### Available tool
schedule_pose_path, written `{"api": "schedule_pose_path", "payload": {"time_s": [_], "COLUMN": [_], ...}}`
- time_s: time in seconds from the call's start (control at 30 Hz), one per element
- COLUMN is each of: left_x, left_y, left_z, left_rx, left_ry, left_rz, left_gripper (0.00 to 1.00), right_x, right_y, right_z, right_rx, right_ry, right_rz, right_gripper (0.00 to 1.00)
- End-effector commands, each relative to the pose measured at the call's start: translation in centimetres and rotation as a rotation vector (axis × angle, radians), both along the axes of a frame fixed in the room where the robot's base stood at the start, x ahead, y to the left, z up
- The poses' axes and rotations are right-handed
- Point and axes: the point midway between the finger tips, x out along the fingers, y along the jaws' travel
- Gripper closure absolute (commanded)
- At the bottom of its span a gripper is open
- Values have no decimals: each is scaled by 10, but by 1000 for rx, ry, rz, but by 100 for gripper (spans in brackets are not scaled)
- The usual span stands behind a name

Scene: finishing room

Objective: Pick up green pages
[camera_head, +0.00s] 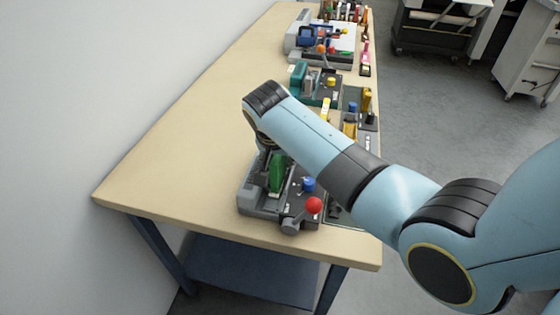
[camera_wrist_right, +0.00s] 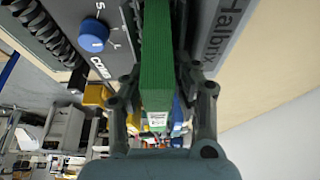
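The green pages (camera_head: 277,172) are a thick green block standing upright in the grey binding machine (camera_head: 250,207) at the table's near end. In the right wrist view the green pages (camera_wrist_right: 158,60) fill the middle, with a small white label near their lower end. My right gripper (camera_wrist_right: 158,30) has one finger on each side of them, close against both faces, and looks shut on them. In the head view my right arm reaches over the machine from the right, and its gripper (camera_head: 268,150) is partly hidden by the arm. My left gripper is not in view.
More devices, including a teal one (camera_head: 299,77), line the table's right side beyond my arm. The left of the wooden table (camera_head: 190,130) is clear, beside a white wall.

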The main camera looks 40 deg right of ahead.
Motion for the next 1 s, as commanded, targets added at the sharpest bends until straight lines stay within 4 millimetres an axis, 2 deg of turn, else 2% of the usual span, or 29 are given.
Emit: {"api": "schedule_pose_path", "payload": {"time_s": [0.2,0.4,0.43,0.87,1.0], "left_x": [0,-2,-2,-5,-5], "left_y": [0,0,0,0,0], "left_z": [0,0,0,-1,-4], "left_rx": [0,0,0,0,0], "left_ry": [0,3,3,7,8], "left_rz": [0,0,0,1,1], "left_gripper": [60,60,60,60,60], "right_x": [0,0,0,0,1], "right_y": [0,0,0,0,0], "right_z": [0,0,0,2,12], "right_rx": [0,0,0,0,0], "right_ry": [0,0,0,0,-3], "right_rz": [0,0,0,0,0], "right_gripper": [72,99,100,100,100]}}
